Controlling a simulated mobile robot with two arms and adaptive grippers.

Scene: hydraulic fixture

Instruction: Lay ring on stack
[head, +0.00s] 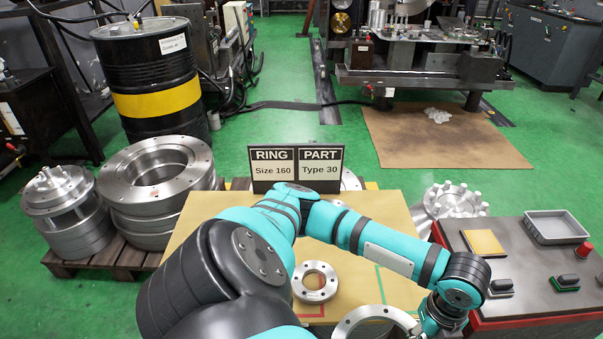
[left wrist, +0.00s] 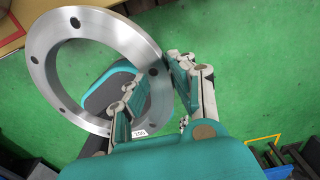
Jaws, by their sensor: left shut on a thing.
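My left gripper (head: 428,322) is shut on the rim of a large grey metal ring (head: 372,311), at the bottom edge of the head view. In the left wrist view the ring (left wrist: 42,72) is tilted, with bolt holes and a small white label too blurred to read surely; the left gripper (left wrist: 158,82) grips its right side. A smaller flanged ring (head: 315,281) lies on the tan tabletop (head: 375,205). A stack of large rings (head: 150,215) stands on a pallet at left. My right gripper is not in view.
A sign (head: 296,165) reads "RING Size 160, PART Type 30". A red-edged bench (head: 515,275) with a grey tray (head: 556,227) stands at right. Another metal stack (head: 68,210) is at far left, near a black-yellow drum (head: 150,85). My arm covers much of the table.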

